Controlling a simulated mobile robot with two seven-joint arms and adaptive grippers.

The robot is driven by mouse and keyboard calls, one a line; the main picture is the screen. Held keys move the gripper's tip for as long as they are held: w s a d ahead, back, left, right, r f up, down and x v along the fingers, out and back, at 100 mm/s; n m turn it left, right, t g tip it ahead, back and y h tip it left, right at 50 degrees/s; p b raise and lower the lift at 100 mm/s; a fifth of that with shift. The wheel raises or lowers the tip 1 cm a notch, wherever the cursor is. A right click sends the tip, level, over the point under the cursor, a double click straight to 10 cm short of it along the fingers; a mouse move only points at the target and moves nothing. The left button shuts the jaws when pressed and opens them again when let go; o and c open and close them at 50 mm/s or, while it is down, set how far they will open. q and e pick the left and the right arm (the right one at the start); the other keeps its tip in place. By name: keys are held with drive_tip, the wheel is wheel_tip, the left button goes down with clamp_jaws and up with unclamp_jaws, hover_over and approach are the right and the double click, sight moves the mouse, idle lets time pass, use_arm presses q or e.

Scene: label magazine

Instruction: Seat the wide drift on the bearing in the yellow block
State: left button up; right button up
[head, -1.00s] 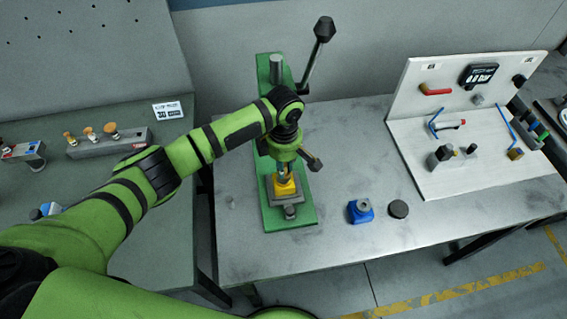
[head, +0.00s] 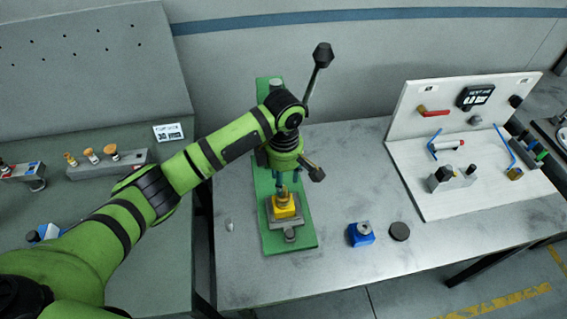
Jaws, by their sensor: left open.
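The yellow block (head: 285,211) sits on the plate of the green press, at the front of its base. My left gripper (head: 283,187) points down just above the block, open, its fingers small and partly blended with what is under them. Something grey stands at the block's top between or below the fingers; I cannot tell whether it is the drift. The bearing cannot be made out. My right gripper is not in view.
The green press (head: 267,190) has a lever with a black knob (head: 322,55) close to my left arm. A blue block (head: 361,234) and a dark round disc (head: 399,231) lie to its right. A white fixture board (head: 430,180) stands farther right.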

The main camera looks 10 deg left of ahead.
sight(284, 188)
use_arm(q)
wheel_tip(284, 188, up, 7)
drive_tip(key=shift+f, duration=0.2)
idle(0.6)
